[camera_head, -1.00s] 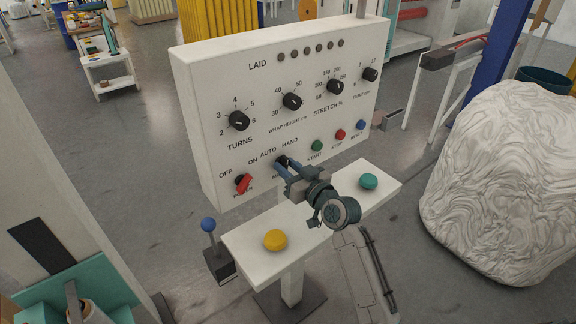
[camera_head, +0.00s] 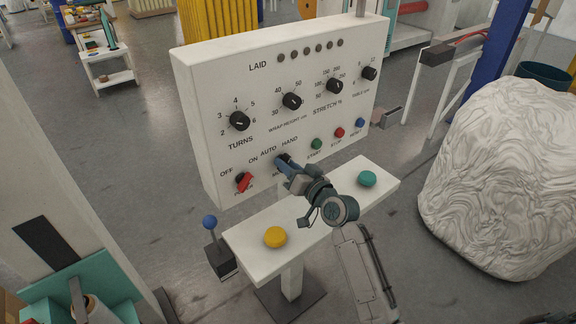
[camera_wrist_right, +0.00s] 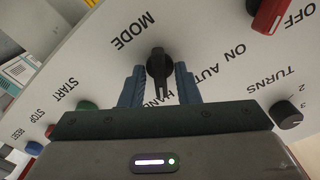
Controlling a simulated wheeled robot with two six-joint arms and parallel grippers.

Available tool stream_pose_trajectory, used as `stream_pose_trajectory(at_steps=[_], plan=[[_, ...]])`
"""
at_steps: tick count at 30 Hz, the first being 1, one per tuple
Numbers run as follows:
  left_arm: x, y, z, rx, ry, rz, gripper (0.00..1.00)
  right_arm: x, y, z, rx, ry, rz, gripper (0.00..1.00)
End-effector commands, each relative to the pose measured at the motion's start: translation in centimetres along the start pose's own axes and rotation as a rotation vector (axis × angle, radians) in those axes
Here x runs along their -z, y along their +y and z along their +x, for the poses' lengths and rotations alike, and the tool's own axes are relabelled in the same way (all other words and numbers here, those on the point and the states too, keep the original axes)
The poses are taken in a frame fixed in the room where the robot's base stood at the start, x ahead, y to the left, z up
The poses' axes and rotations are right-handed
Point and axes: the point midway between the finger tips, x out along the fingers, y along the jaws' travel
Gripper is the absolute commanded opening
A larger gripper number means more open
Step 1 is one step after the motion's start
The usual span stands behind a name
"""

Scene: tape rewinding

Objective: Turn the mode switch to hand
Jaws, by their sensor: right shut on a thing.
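The black mode switch (camera_head: 283,157) sits low on the white panel (camera_head: 205,95), between the AUTO and HAND labels. My right gripper (camera_head: 288,166) reaches it from the front and is shut on it. In the right wrist view the switch (camera_wrist_right: 158,62) stands between the two blue fingers of the gripper (camera_wrist_right: 159,88). That view is upside down, with MODE above the switch. The narrow end of the switch points down to the HAND label (camera_wrist_right: 165,104), which is partly hidden. My left gripper is not in view.
The red power switch (camera_head: 243,182) is left of the mode switch. Green (camera_head: 316,144), red (camera_head: 339,132) and blue (camera_head: 360,123) buttons are to its right. Below, a white shelf (camera_head: 325,215) bears a yellow button (camera_head: 275,236) and a teal button (camera_head: 366,179). A white wrapped load (camera_head: 500,180) stands right.

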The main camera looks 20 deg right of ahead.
Motion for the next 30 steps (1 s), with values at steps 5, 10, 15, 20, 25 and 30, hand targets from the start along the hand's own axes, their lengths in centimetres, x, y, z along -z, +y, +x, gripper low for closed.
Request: stream_pose_trajectory(at_steps=[5,10,15,20,25,30], plan=[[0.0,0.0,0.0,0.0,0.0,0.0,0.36,0.1,0.0,0.0,0.001,0.003,0.0,0.06],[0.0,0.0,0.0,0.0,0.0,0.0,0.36,0.1,0.0,0.0,0.001,0.002,0.0,0.34],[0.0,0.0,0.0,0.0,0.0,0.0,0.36,0.0,0.0,-0.1,0.0,0.001,-0.001,0.34],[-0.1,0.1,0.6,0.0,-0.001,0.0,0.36,-0.1,0.1,-1.4,0.0,0.001,-0.002,0.34],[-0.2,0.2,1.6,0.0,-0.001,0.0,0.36,-0.3,0.3,-4.7,-0.001,0.001,-0.006,0.34],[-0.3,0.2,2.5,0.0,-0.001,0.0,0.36,-0.2,0.2,-8.1,0.0,0.0,-0.006,0.34]])
